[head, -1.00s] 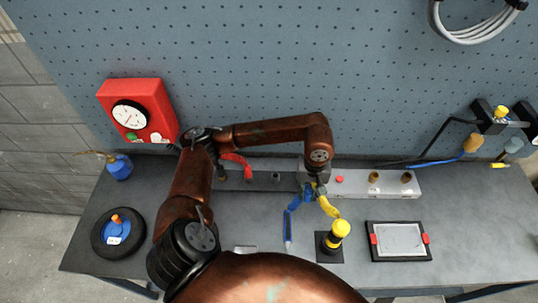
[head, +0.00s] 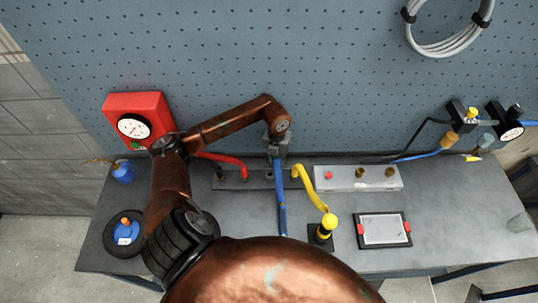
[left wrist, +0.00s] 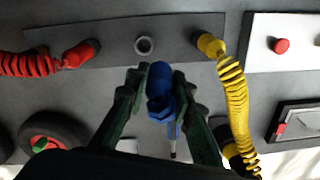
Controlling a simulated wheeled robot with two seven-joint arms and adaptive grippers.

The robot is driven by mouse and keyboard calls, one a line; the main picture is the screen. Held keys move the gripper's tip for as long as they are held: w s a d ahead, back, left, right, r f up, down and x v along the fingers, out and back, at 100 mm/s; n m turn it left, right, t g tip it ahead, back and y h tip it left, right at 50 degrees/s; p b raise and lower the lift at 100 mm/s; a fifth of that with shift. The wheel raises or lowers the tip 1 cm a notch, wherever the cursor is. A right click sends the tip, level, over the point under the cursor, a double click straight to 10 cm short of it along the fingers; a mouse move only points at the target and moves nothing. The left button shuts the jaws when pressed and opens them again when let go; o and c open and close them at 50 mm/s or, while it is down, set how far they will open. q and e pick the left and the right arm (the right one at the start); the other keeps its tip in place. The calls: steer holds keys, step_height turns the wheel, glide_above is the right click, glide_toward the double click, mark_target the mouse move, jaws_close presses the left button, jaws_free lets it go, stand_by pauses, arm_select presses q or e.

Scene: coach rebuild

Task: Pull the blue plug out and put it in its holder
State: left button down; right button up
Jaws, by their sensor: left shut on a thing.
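My left gripper (head: 277,153) is shut on the blue plug (left wrist: 160,92), which sits between its fingers in the left wrist view. In the head view the blue plug shows just below the fingers, with its blue cable (head: 282,208) hanging toward the bench front. The plug is in front of the grey socket rail (head: 230,180). An empty ring socket (left wrist: 143,46) shows beyond the plug, apart from it. I cannot tell which object is the blue plug's holder. My right gripper is not in view.
A red coiled plug (left wrist: 77,54) and a yellow coiled plug (left wrist: 210,44) flank the empty socket. A white control box (head: 340,180), a black stand with a yellow top (head: 329,221) and a framed panel (head: 384,230) lie to the right. A wheel (head: 123,233) lies left.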

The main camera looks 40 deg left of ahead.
arm_select(q)
steer(key=shift+s+a+f+n+b, duration=0.1)
steer(key=shift+a+f+n+b, duration=0.3)
steer(key=shift+f+n, duration=0.5)
steer(key=shift+a+f+n+b, duration=0.25)
steer(key=shift+a+f+n, duration=0.4)
steer(key=shift+f+n, duration=0.25)
steer(key=shift+s+a+f+n+b, duration=0.1)
steer(key=shift+a+f+n+b, duration=0.3)
steer(key=shift+f+n, duration=0.5)
steer(key=shift+a+f+b, duration=0.1)
steer(key=shift+f+b, duration=0.95)
steer(key=shift+f, duration=0.4)
steer(key=c, duration=1.6)
jaws_free()
step_height(320, 180, up, 12)
steer(key=shift+w, duration=0.1)
